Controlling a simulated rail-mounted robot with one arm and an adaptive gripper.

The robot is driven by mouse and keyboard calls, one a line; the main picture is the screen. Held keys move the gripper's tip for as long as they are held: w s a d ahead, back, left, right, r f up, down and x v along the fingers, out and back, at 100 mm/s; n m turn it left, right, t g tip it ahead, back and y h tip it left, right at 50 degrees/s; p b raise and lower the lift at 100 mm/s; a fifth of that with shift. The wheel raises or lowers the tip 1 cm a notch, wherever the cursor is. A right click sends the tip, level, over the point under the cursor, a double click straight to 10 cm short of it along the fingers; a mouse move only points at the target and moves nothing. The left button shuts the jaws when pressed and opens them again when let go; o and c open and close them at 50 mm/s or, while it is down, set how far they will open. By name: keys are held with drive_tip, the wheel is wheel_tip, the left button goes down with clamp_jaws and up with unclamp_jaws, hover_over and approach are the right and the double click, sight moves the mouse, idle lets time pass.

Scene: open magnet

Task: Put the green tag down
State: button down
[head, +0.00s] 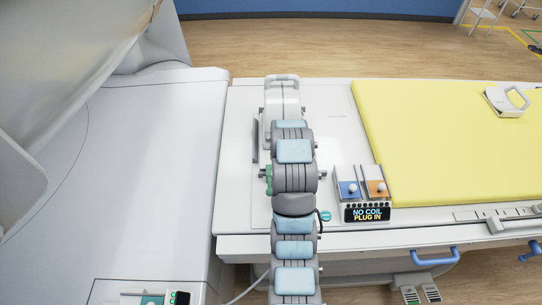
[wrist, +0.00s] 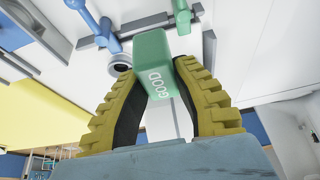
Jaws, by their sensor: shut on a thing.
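The green tag (wrist: 158,75) is a block with the white word "GOOD" on its side. In the wrist view it stands between the yellow ridged fingers of my gripper (wrist: 160,85), which are shut on it. The tag's far end reaches past the fingertips, close to grey bars in the picture. I cannot tell whether it touches anything beyond the fingers. In the head view my arm hides the gripper. A small green piece (head: 268,181) shows at the arm's left side there, and I cannot tell whether it is the tag.
A small panel (head: 367,214) reading "NO COIL PLUG IN" has blue and orange slots right of my arm. A yellow mat (head: 440,130) covers the table to the right, with a white handled piece (head: 507,101) on it. A blue handled part (wrist: 100,30) shows near the tag.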

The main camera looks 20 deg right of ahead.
drive_tip(key=shift+w+f+b, duration=0.5)
drive_tip(key=shift+w+f, duration=0.1)
drive_tip(key=shift+w+r+p, duration=0.1)
drive_tip(key=shift+w+p, duration=0.2)
drive_tip(key=shift+w, duration=0.1)
drive_tip(key=shift+w+d+f+p, duration=0.1)
drive_tip(key=shift+w+f+p, duration=0.05)
drive_tip(key=shift+w+f, duration=1.15)
drive_tip(key=shift+w+d+f+p, duration=0.15)
drive_tip(key=shift+w+f, duration=0.65)
drive_tip(key=shift+w, duration=0.85)
drive_tip(key=shift+w+d+f+p, duration=0.1)
drive_tip(key=shift+w+f, duration=0.95)
drive_tip(key=shift+w, duration=0.45)
drive_tip(key=shift+w+f, duration=0.8)
drive_tip(key=shift+f, duration=0.05)
drive_tip(key=shift+w+f, duration=0.15)
drive_tip(key=shift+f, duration=0.1)
drive_tip(key=shift+f+b, duration=1.05)
drive_tip(key=shift+f, duration=0.6)
